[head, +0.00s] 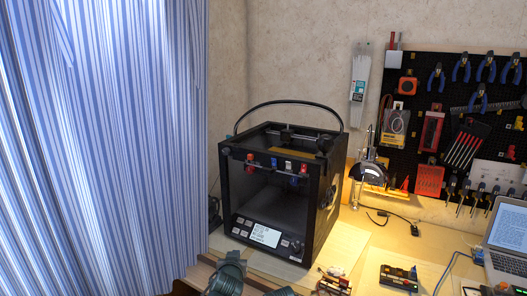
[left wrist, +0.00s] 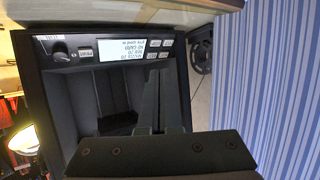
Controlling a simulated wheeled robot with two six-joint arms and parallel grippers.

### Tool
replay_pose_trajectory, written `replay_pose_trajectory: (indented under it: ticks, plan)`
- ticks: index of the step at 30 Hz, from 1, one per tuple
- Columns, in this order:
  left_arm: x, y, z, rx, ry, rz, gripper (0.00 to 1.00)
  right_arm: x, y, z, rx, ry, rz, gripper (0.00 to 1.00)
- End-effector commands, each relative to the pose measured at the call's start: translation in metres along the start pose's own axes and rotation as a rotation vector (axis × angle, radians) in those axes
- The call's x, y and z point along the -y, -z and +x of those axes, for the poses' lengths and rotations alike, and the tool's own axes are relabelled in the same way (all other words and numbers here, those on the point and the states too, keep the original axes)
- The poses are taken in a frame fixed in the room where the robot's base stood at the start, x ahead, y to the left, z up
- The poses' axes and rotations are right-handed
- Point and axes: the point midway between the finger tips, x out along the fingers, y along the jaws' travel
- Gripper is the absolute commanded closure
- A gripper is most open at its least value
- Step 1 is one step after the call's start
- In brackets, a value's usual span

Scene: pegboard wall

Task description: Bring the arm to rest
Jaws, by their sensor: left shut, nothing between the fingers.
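My left gripper (left wrist: 160,112) shows in the left wrist view, its two dark fingers close together and shut with nothing between them. Behind the fingers is the black 3D printer (left wrist: 50,95), which appears upside down in this view. I cannot tell how far the fingertips are from the printer.
A blue striped curtain (head: 100,150) hangs at the left. A pegboard (head: 450,130) with tools, a desk lamp (head: 371,172) and a laptop (head: 508,240) are at the right.

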Motion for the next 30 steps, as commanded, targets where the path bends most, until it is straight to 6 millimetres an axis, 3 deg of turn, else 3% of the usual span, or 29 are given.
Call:
replay_pose_trajectory:
  ticks: [3, 9, 12, 18, 20, 22, 30]
  plan:
    - [-0.005, -0.06, -0.017, 0.258, 0.032, 0.053, 1.0, 0.0, 0.0, 0.0, 0.0, 0.0, 0.0, 0.07]
    - [-0.017, -0.146, -0.071, 0.68, 0.011, 0.163, 1.0, 0.0, 0.0, 0.0, 0.0, 0.0, 0.0, 0.07]
    - [-0.023, -0.174, -0.101, 0.843, -0.022, 0.214, 1.0, 0.0, 0.0, 0.0, 0.0, 0.0, 0.0, 0.07]
    - [-0.032, -0.21, -0.158, 1.112, -0.102, 0.308, 1.0, 0.0, 0.0, 0.0, 0.0, 0.0, 0.0, 0.07]
    - [-0.034, -0.218, -0.176, 1.187, -0.131, 0.335, 1.0, 0.0, 0.0, 0.0, 0.0, 0.0, 0.0, 0.07]
    - [-0.033, -0.198, -0.185, 1.195, -0.133, 0.338, 1.0, -0.002, -0.001, -0.022, 0.0, 0.0, 0.0, 0.07]
    - [-0.031, -0.147, -0.206, 1.191, -0.13, 0.335, 1.0, -0.007, -0.004, -0.077, 0.0, 0.0, 0.001, 0.07]
